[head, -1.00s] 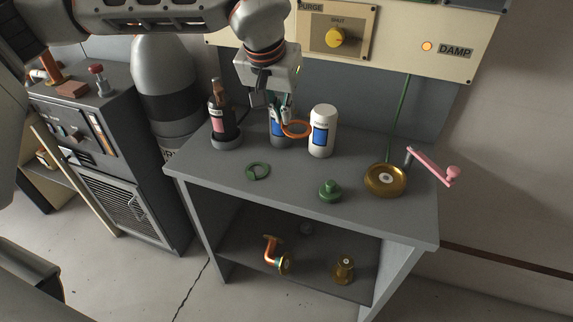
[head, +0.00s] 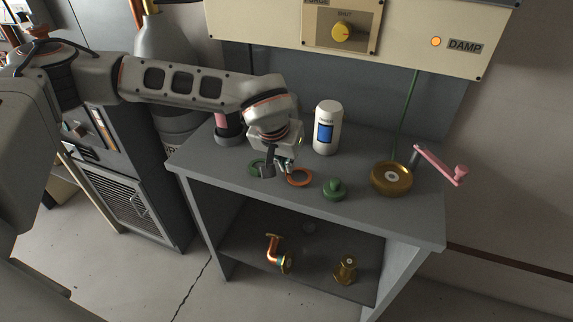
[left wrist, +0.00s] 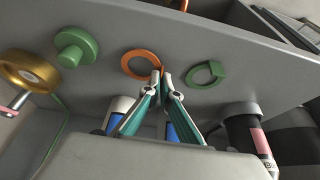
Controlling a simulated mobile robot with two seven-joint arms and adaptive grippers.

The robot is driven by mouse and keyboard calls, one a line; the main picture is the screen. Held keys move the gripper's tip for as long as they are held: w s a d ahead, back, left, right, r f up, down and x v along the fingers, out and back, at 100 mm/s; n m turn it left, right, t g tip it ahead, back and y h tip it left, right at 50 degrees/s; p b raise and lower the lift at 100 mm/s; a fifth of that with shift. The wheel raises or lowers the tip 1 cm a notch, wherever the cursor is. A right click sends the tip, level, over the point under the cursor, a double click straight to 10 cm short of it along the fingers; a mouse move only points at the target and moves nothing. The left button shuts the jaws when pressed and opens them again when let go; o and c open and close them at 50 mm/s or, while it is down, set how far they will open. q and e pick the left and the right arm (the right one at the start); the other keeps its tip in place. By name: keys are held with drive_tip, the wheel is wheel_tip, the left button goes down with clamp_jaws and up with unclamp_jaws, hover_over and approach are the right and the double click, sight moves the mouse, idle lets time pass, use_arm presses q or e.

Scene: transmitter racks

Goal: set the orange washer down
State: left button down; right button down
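The orange washer (head: 300,178) lies flat at or just above the grey bench top (head: 215,170); I cannot tell whether it touches. In the left wrist view, the washer (left wrist: 140,55) shows as a thin ring at the fingertips. My left gripper (head: 286,168) reaches down from behind it. In the left wrist view, the left gripper's fingertips (left wrist: 163,75) come together on the washer's rim. My right gripper is in neither view.
A green ring (head: 255,166) lies left of the washer, partly behind the gripper. A green knobbed part (head: 334,189) and a brass wheel (head: 391,178) stand to the right. A white bottle (head: 327,128) and a dark bottle with a pink label (head: 228,126) stand behind.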

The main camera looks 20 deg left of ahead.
use_arm(q)
drive_tip(key=shift+f, duration=0.2)
drive_tip(key=shift+f, duration=0.15)
drive_tip(key=c, duration=2.3)
unclamp_jaws()
drive_tip(key=shift+r, duration=0.35)
drive_tip(key=p+v, duration=0.1)
drive_tip(key=v, duration=1)
drive_tip(key=shift+s+r, duration=0.2)
drive_tip(key=shift+r, duration=0.15)
